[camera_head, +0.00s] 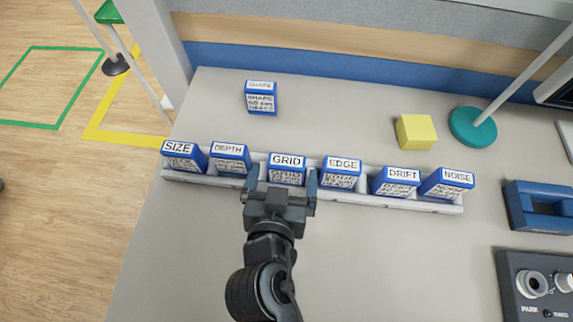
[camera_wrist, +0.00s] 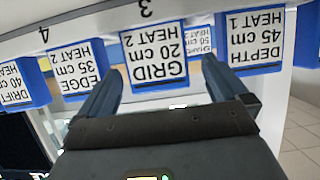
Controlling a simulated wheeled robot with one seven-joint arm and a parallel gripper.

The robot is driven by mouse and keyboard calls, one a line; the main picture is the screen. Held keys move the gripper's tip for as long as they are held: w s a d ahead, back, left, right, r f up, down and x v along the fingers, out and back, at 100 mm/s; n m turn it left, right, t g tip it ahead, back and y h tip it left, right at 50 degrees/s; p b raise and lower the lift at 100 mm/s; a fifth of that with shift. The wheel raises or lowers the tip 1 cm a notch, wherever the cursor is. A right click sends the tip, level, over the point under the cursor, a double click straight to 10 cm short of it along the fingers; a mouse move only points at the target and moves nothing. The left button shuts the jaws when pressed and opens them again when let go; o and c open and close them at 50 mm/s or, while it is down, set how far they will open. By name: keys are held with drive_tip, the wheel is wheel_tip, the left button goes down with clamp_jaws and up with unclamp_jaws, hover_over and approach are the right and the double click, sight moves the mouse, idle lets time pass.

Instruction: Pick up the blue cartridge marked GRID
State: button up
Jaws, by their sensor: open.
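The blue cartridge marked GRID (camera_head: 287,168) stands in a white rack (camera_head: 400,200), third from the left, with a white label on its front and top. My gripper (camera_head: 282,180) is open, one finger on each side of the front of GRID. In the wrist view, GRID (camera_wrist: 156,56) appears upside down, between and just beyond my open fingers (camera_wrist: 155,80). I cannot tell whether the fingers touch it. The gripper hides the lower part of GRID in the head view.
DEPTH (camera_head: 230,158) and EDGE (camera_head: 342,172) stand close on either side. SIZE (camera_head: 184,156), DRIFT (camera_head: 397,181) and NOISE (camera_head: 447,183) share the rack. Behind are another blue cartridge (camera_head: 261,98), a yellow block (camera_head: 415,132) and a teal round base (camera_head: 472,127).

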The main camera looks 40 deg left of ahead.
sight(286, 171)
drive_tip(key=x, duration=0.2)
drive_tip(key=p+x, duration=0.1)
drive_tip(key=x, duration=0.1)
drive_tip(key=shift+w+r, duration=0.3)
drive_tip(key=shift+w, duration=0.05)
drive_tip(key=shift+w+a+f, duration=0.25)
drive_tip(key=shift+w, duration=0.05)
drive_tip(key=c, duration=1)
